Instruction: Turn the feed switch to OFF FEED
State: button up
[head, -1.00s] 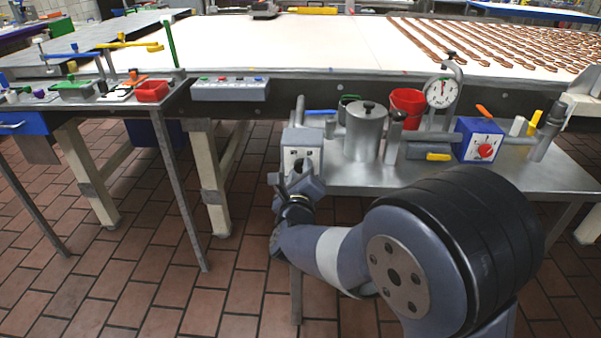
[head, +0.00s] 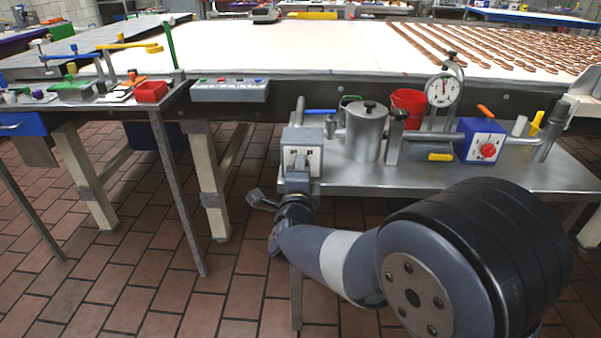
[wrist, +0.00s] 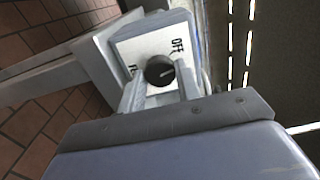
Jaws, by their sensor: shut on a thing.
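The feed switch is a grey box with a white face plate (head: 300,158) at the left end of the steel bench in the head view. In the wrist view its plate (wrist: 148,45) carries the word OFF at the upper right and a partly hidden label at the left. A round dark knob (wrist: 158,69) with a pale pointer line sits on the plate; the line points to the right in the wrist view. My gripper (wrist: 160,82) is shut on the knob, one finger on each side. In the head view my wrist covers the box's lower front.
Right of the switch stand a steel pot (head: 366,132), a red bucket (head: 408,103), a dial gauge (head: 442,90) and a blue box with a red knob (head: 482,141). A grey button panel (head: 230,90) is on the conveyor's edge to the left. Open floor lies below.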

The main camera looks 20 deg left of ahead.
jog(key=shift+n+p, duration=0.4)
jog(key=shift+n, duration=1.9)
jog(key=o, duration=1)
jog(key=v, duration=1.1)
jog(key=shift+p, duration=0.3)
jog(key=shift+w, duration=0.2)
